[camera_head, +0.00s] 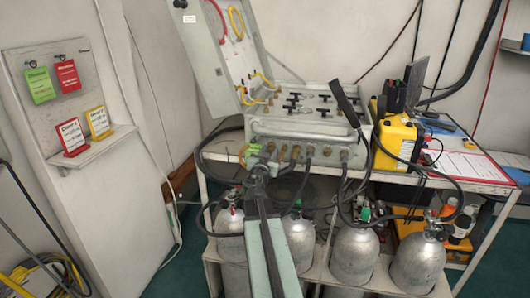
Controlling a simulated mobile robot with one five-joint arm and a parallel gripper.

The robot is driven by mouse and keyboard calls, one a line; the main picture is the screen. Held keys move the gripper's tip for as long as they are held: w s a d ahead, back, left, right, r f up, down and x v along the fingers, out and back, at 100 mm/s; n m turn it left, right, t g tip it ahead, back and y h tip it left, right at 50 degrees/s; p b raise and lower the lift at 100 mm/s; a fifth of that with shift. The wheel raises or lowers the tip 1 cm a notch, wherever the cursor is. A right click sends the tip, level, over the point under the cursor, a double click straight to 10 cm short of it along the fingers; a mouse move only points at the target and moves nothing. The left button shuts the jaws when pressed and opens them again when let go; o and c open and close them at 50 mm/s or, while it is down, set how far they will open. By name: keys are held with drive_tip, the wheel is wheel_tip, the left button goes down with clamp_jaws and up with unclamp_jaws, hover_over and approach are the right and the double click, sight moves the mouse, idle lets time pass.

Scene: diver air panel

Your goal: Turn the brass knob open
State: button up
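The diver air panel (303,121) is a grey box with its lid raised, standing on a bench. Small brass fittings (295,153) line its front face, and several black T-handles sit on its top. More brass-coloured parts show at the panel's left inside edge. I cannot tell which one is the brass knob. My arm reaches up from the bottom middle, and my gripper (256,165) is at the left end of the panel's front face, by a green-coloured part (250,153). The gripper is small and dark here. Its fingers, and whether it touches a fitting, cannot be made out.
Several silver cylinders (355,255) stand under the bench, with black hoses looping in front. A yellow case (397,139) and papers (467,165) lie right of the panel. A wall board with coloured tags (40,85) and a shelf (95,146) is at left. Green floor is clear left of the bench.

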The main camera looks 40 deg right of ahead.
drive_tip(key=shift+s, duration=0.1)
drive_tip(key=shift+c, duration=0.2)
drive_tip(key=c, duration=0.6)
drive_tip(key=shift+w, duration=0.2)
clamp_jaws()
drive_tip(key=shift+a+n, duration=0.1)
drive_tip(key=shift+n, duration=0.2)
drive_tip(key=n, duration=0.3)
drive_tip(key=shift+n, duration=0.3)
drive_tip(key=n, duration=0.4)
drive_tip(key=shift+a, duration=0.1)
drive_tip(key=n, duration=0.4)
drive_tip(key=shift+n, duration=0.4)
drive_tip(key=shift+w+n, duration=0.1)
drive_tip(key=shift+n, duration=1.9)
